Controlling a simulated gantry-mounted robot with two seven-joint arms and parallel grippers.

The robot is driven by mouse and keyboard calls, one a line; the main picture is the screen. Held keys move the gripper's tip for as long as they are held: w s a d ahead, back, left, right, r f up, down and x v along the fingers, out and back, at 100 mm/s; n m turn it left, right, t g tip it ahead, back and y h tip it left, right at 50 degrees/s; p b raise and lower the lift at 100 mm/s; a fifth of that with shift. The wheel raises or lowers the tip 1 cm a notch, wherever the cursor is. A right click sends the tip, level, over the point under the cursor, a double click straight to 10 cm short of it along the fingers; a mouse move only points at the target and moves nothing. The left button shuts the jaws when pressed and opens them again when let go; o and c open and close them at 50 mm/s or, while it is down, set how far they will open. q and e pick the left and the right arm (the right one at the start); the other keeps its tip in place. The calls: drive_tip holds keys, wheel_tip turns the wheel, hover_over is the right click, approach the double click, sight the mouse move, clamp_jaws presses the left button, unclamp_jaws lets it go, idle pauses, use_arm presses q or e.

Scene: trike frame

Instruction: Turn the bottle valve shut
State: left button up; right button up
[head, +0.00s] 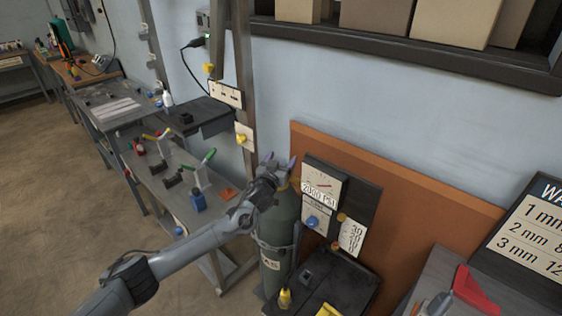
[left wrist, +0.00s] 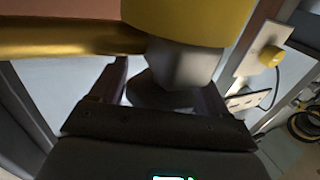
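The gas bottle (head: 282,222) is a dark green cylinder standing upright in front of the brown board. My left gripper (head: 280,162) is at its top and hides most of the valve in the head view. Contact cannot be told. My right gripper is not in view.
A gauge panel (head: 327,185) with a blue knob (head: 312,222) stands just right of the bottle. A brown board (head: 420,205) is behind it. A steel post (head: 245,80) and a workbench (head: 175,190) with tools are to the left.

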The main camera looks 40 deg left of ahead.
use_arm(q)
drive_tip(key=c, duration=0.7)
